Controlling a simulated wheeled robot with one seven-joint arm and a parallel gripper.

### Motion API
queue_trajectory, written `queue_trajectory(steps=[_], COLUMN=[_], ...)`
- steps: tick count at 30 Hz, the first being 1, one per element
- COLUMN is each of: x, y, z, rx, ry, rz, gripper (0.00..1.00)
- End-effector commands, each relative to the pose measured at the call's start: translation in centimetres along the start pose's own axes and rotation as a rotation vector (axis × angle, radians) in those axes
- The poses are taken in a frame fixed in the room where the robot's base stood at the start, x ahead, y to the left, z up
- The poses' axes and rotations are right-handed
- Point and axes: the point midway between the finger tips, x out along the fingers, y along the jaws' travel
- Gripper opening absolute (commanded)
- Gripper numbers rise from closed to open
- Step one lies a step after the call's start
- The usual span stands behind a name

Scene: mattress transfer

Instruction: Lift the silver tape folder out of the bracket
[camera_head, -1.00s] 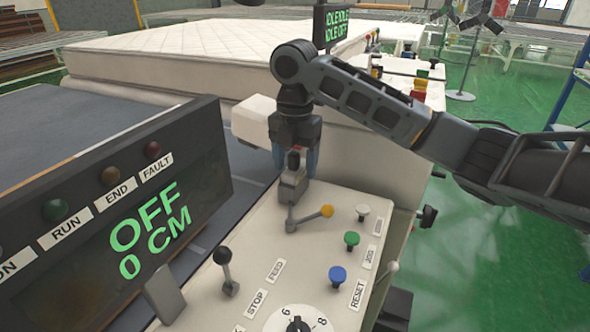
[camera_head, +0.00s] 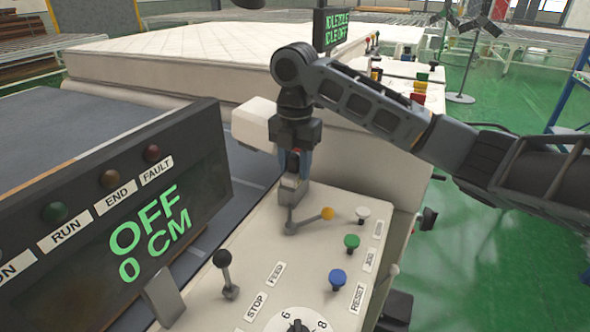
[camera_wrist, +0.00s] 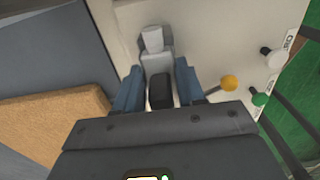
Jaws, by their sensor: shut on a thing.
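The silver tape folder (camera_head: 290,193) is a small grey metal block with a dark upper part. It stands upright at the far end of the pale control panel (camera_head: 262,246). My gripper (camera_head: 296,166) points down over it, its blue fingers shut on the folder's upper part. In the wrist view the folder (camera_wrist: 158,64) shows between the two blue fingers of my gripper (camera_wrist: 159,78), with a black piece close to the palm. I cannot make out the bracket separately from the folder; the folder's foot appears to be at panel level.
A lever with a yellow knob (camera_head: 327,213) lies right beside the folder. White (camera_head: 362,212), green (camera_head: 351,241) and blue (camera_head: 338,275) buttons stand nearer. A black-knobbed lever (camera_head: 222,258) and a display box (camera_head: 150,220) are at the left. A mattress (camera_head: 190,55) lies behind.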

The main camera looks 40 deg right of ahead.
Motion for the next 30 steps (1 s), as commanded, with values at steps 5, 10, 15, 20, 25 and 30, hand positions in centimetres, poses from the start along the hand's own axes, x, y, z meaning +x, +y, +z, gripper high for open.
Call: queue_trajectory(steps=[5,10,15,20,25,30], x=[-0.6,-2.0,-4.1,-5.8,-7.9,-9.0], y=[0.0,0.0,0.0,-2.1,-5.2,-7.9], z=[0.0,0.0,0.0,0.6,1.4,2.1], rx=[0.0,0.0,0.0,0.003,0.004,0.002], ry=[0.0,0.0,0.0,0.0,-0.001,-0.004], rz=[0.001,0.001,0.0,0.002,0.001,0.001], gripper=[0.0,0.0,0.0,0.0,0.0,0.0])
